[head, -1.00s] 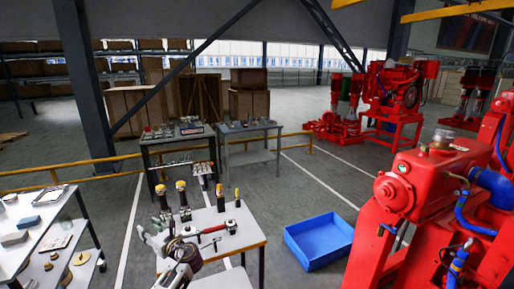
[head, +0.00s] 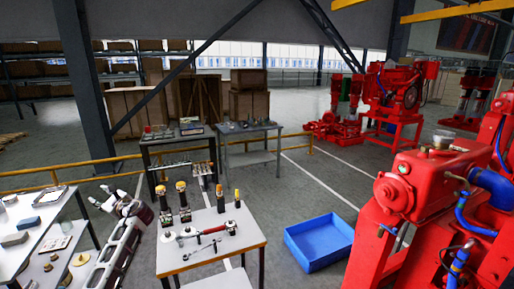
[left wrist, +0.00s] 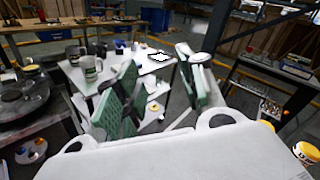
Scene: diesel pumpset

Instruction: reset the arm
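My left gripper (head: 101,195) is in the air between the left shelf table and the small work table in the head view, with its arm rising from the lower left. In the left wrist view the two green-padded fingers of the gripper (left wrist: 158,82) stand wide apart, with nothing held between them. My right gripper is in neither current view. The work table (head: 240,248) carries a red-handled tool (head: 207,231) and several black tools with yellow tops (head: 183,199).
A blue bin (head: 318,243) lies on the floor right of the work table. A red engine (head: 430,190) fills the right side. The left table (head: 20,255) holds several small parts. Two dark tables (head: 250,155) stand behind, by a yellow rail (head: 50,172).

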